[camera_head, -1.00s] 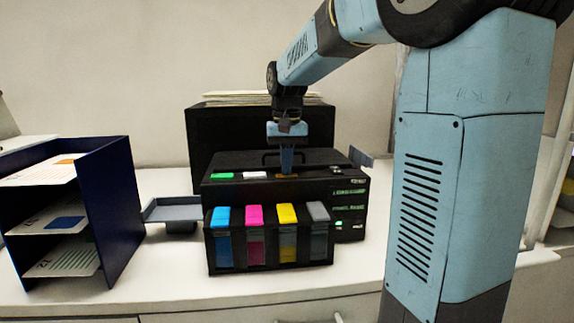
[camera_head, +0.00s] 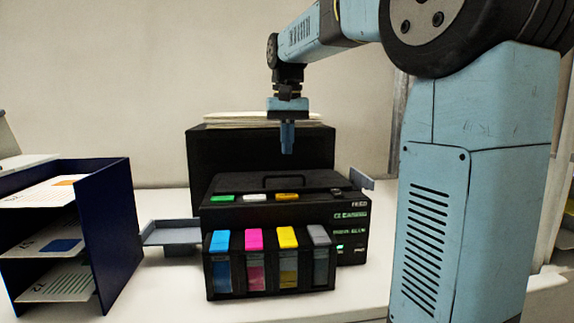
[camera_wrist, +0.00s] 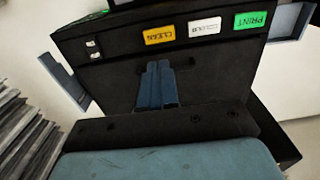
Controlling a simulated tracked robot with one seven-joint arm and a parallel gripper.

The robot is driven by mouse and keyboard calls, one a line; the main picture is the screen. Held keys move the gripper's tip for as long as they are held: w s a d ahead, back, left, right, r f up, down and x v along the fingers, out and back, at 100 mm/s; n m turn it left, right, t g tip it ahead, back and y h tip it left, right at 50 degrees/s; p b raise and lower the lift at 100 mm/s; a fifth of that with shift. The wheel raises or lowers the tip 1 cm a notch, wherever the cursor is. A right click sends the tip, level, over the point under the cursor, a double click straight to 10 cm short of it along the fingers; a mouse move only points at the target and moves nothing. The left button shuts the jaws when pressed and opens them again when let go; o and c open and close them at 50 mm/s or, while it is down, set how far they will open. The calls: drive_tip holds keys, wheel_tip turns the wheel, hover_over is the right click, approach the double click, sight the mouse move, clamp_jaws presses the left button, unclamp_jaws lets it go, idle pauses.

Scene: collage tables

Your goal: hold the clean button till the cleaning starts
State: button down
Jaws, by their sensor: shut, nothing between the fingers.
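The clean button (camera_wrist: 159,35) is the orange-yellow one marked CLEAN in the wrist view. In the head view the clean button (camera_head: 287,196) sits at the right end of a row of three on the black printer (camera_head: 340,212). My gripper (camera_head: 287,152) is shut and empty, pointing down above the printer top and apart from the button. In the wrist view my gripper's closed fingers (camera_wrist: 157,86) show below the row of buttons. A white button (camera_wrist: 204,27) and a green PRINT button (camera_wrist: 250,20) are beside the clean button.
Ink tanks (camera_head: 268,270) in blue, magenta, yellow and grey stand at the printer's front. A grey tray (camera_head: 172,235) sticks out on its left. A dark blue paper rack (camera_head: 110,240) stands at the left. A black box (camera_head: 215,165) with papers on top is behind the printer.

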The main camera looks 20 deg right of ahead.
drive_tip(key=shift+r, duration=1.3)
drive_tip(key=s+f+n+t, duration=0.1)
drive_tip(key=s+f+t, duration=0.1)
drive_tip(key=s+f, duration=0.7)
drive_tip(key=s+f+n+t, duration=0.1)
drive_tip(key=s+f+t, duration=0.2)
drive_tip(key=s+f, duration=0.6)
drive_tip(key=s, duration=0.5)
drive_tip(key=shift+s, duration=0.1)
idle(4.0)
